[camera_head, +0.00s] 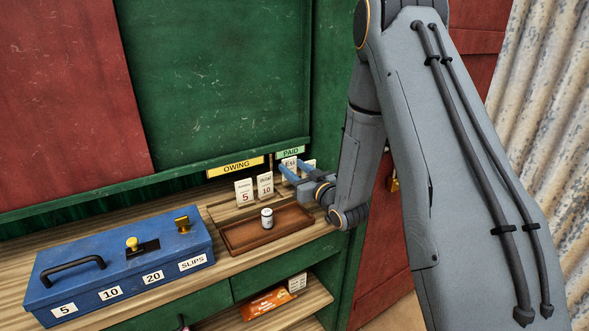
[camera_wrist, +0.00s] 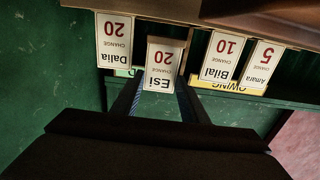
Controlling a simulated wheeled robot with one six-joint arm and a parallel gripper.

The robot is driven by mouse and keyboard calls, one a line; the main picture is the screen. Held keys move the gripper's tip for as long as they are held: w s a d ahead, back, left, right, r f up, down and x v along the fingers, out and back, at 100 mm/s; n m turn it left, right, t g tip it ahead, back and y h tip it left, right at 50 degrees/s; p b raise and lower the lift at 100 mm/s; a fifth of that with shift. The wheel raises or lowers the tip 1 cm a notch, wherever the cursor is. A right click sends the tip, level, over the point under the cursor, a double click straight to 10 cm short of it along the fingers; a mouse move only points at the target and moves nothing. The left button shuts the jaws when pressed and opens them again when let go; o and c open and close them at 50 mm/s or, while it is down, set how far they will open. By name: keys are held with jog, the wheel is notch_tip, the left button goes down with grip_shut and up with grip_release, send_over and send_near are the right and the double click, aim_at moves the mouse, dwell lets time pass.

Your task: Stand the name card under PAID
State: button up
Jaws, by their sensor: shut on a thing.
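My gripper (camera_head: 291,168) is shut on the white Esi card (camera_wrist: 160,65), marked 20 CHANGE. The card also shows between the blue fingers in the head view (camera_head: 289,163), upright in front of the green PAID sign (camera_head: 290,152). In the wrist view, which is upside down, it is closer to the camera than the other cards. I cannot tell if its foot touches the wood. The Dalia card (camera_wrist: 115,41) stands beside it, on the PAID side. The Bilal card (camera_head: 265,185) and Amara card (camera_head: 245,192) stand by the yellow OWING sign (camera_head: 235,167).
A brown tray (camera_head: 240,240) holding a small white tin (camera_head: 267,218) lies on the counter in front of the cards. A blue cash box (camera_head: 120,265) stands left. An orange packet (camera_head: 267,303) lies on the lower shelf. The green post (camera_head: 335,130) is close right.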

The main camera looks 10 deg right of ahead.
jog(key=shift+f, duration=0.3)
jog(key=shift+f+b, duration=0.35)
jog(key=shift+s+f, duration=0.1)
jog(key=shift+f, duration=0.05)
jog(key=o, duration=0.8)
jog(key=shift+c, duration=0.2)
jog(key=shift+f, duration=0.1)
jog(key=shift+r, duration=0.25)
jog(key=r+b+v, duration=0.1)
jog(key=v, duration=1.1)
jog(key=shift+b, duration=0.35)
